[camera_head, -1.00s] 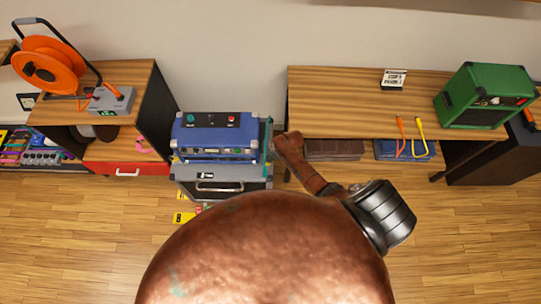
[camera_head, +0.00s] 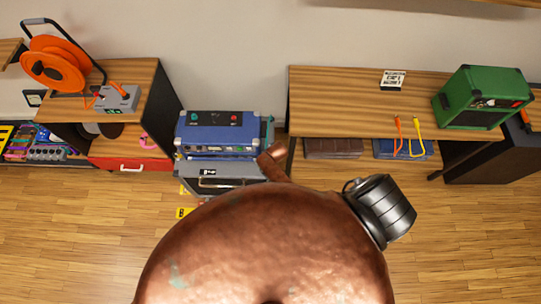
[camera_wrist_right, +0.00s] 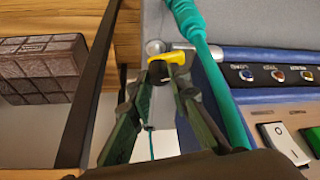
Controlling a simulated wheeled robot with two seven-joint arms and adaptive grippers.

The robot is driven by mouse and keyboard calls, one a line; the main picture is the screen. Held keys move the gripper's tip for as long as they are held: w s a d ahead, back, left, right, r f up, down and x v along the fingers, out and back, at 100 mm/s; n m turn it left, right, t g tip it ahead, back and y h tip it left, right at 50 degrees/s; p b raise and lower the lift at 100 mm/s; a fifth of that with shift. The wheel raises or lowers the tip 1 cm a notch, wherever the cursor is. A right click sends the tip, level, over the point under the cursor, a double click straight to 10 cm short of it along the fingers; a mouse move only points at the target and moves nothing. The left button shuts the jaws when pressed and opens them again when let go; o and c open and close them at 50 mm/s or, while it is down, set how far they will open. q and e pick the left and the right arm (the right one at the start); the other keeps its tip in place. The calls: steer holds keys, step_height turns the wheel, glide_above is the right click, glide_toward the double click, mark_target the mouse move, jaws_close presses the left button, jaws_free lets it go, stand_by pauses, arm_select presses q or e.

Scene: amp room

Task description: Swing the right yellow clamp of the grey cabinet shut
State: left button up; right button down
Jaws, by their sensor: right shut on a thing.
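The grey cabinet (camera_head: 235,171) stands low by the wall in the head view, with a handle on its front and a blue unit (camera_head: 215,133) above it. In the right wrist view, the yellow clamp (camera_wrist_right: 178,57) sits at the edge of a grey surface (camera_wrist_right: 255,22), beside a round metal part. My right gripper (camera_wrist_right: 165,68) is shut on the clamp, with its dark green fingertips at its lower side. In the head view my own arm hides that gripper and the clamp. My left gripper is not in view.
A teal cable (camera_wrist_right: 205,60) runs close beside my right gripper's fingers. A wooden desk (camera_head: 340,95) with a green amplifier (camera_head: 483,98) stands to the right of the cabinet. A shelf with a red drawer (camera_head: 130,165) stands to the left. Wooden floor is clear at both sides.

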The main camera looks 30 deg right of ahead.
steer(key=shift+w+a+m+h+b, duration=0.1)
steer(key=shift+m+h+b, duration=0.3)
steer(key=shift+m, duration=0.6)
steer(key=c, duration=1.8)
jaws_free()
